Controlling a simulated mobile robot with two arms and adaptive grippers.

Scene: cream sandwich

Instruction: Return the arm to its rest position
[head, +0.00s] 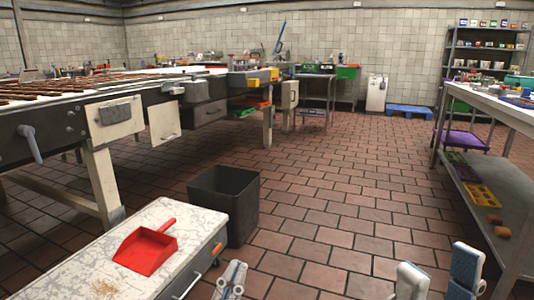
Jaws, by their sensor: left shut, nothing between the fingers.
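My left gripper (231,279) shows at the bottom edge, just right of the white-topped cabinet. Its fingers are together and nothing is between them. My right gripper (438,268) is at the bottom right, its two pale fingertips well apart with only floor between them. Both grippers appear over the tiled floor, and the arms behind them are out of the picture. A red dustpan (147,248) lies on the worn white cabinet top (80,262), apart from my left gripper.
A black bin (228,200) stands on the floor behind the cabinet. A long conveyor machine (50,125) fills the left. A metal table with shelf (505,200) stands at the right. The brown tiled floor (330,190) between is clear. Brownish crumbs (104,289) lie on the cabinet.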

